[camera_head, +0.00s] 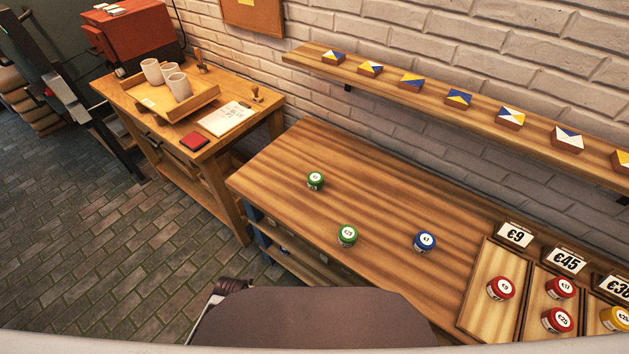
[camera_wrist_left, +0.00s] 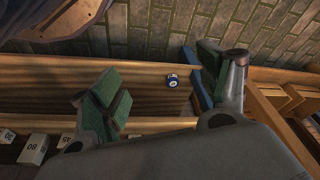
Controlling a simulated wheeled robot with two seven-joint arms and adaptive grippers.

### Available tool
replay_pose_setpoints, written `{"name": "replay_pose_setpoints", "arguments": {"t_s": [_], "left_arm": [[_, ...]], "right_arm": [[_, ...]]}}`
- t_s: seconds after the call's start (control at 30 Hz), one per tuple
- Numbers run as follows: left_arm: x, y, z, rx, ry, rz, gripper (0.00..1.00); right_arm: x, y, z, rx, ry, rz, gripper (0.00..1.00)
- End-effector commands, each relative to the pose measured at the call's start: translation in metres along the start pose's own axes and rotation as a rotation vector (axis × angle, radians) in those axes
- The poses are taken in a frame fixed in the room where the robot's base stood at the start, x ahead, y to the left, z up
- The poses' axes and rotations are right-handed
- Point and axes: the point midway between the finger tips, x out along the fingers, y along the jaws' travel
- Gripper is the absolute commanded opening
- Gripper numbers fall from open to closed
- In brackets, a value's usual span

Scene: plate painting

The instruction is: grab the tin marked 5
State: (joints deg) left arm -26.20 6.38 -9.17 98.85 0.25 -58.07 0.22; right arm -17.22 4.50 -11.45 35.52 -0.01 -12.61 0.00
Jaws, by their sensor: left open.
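In the head view a green tin (camera_head: 315,181) stands alone on the left part of the wooden counter. Another green tin (camera_head: 348,235) stands near its front edge, and a blue tin (camera_head: 425,241) stands to its right. Red tins (camera_head: 500,288) and a yellow tin (camera_head: 615,318) sit on boards at the right. The numbers on the tins are too small to read surely, so I cannot tell which is marked 5. My right gripper is not seen.
Price signs (camera_head: 515,236) stand behind the boards at the right. A wall shelf (camera_head: 400,86) holds several patterned blocks. A side table (camera_head: 125,95) at the left carries a tray of cups (camera_head: 173,113) and a clipboard. The counter's middle and back are clear.

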Motion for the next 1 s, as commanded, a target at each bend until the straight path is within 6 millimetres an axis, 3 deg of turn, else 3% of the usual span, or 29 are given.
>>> {"name": "replay_pose_setpoints", "arguments": {"t_s": [0.3, 0.47, 0.7, 1.0], "left_arm": [[-0.076, 0.002, -0.060, 0.015, 0.093, 0.005, 0.76], [-0.108, 0.005, -0.089, 0.032, 0.157, 0.011, 0.76], [-0.156, 0.021, -0.144, 0.075, 0.307, 0.040, 0.76], [-0.190, 0.047, -0.205, 0.141, 0.505, 0.094, 0.76]], "right_arm": [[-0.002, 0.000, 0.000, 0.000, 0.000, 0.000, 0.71], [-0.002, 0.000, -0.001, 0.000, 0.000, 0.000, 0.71], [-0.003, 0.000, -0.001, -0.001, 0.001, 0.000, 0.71], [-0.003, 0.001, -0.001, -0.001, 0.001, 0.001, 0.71]]}}
